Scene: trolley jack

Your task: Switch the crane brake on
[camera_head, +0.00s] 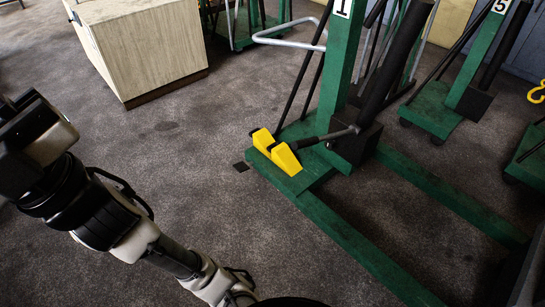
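A green crane (338,65) marked "1" stands right of centre, with a green base of long legs on the floor. Two yellow pedals, one on the left (262,141) and one on the right (285,158), sit side by side on the base's left part. I cannot tell which one is the brake or whether it is on. A dark bar (325,137) runs from near the pedals to a black block at the post. My arm reaches from the bottom centre to the left edge, well apart from the pedals. No gripper fingers show.
A pale wooden box (150,50) stands at the upper left. Another green crane (470,70) marked "5" is at the upper right. A yellow hook (537,92) hangs at the right edge. Open carpet lies between my arm and the pedals.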

